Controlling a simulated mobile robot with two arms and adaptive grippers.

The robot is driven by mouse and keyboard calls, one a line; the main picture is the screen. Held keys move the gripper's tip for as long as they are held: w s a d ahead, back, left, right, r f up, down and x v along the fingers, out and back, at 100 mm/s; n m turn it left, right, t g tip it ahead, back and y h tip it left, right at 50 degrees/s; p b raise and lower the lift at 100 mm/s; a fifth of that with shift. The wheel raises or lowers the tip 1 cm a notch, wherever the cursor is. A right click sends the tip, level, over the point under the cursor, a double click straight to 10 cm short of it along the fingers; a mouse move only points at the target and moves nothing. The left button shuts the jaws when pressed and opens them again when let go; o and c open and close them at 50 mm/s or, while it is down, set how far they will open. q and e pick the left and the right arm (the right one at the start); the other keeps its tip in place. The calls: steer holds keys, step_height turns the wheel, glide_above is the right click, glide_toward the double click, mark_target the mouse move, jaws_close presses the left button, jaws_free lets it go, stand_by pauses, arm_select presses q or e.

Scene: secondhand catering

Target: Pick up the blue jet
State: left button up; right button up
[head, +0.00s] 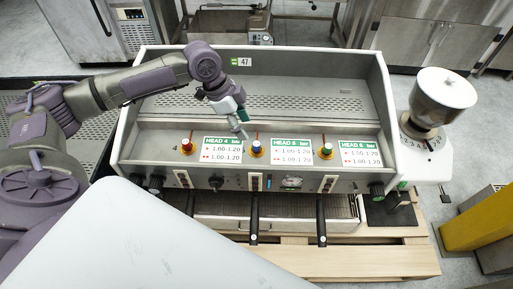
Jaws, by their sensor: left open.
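The blue jet (256,149) is a small piece with a blue body and a light base, upright on the front ledge of the espresso machine (150,137), between two printed cards. My left gripper (243,133) points down just behind and slightly left of the blue jet, apart from it in the picture. It is open, with nothing visible between its fingers. Its exact height above the ledge is hard to tell. My right gripper is out of view.
A red jet (187,146) and a green jet (326,151) stand on the same ledge. Cards labelled HEAD 4 (222,149), HEAD 5 (291,151) and HEAD 6 (360,153) lie between and beside them. A coffee grinder (440,98) stands at the right.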

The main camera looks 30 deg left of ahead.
arm_select(q)
steer(key=a+r, duration=0.2)
glide_above(256, 143)
steer(key=s+a, duration=0.2)
step_height(256, 143, down, 7)
steer(key=shift+w+x, duration=0.2)
steer(key=shift+x, duration=1.4)
steer(key=shift+w+x, duration=0.2)
steer(key=shift+x, duration=1.4)
steer(key=shift+a+r, duration=0.1)
steer(key=shift+a, duration=0.1)
jaws_close()
steer(key=shift+p, duration=0.3)
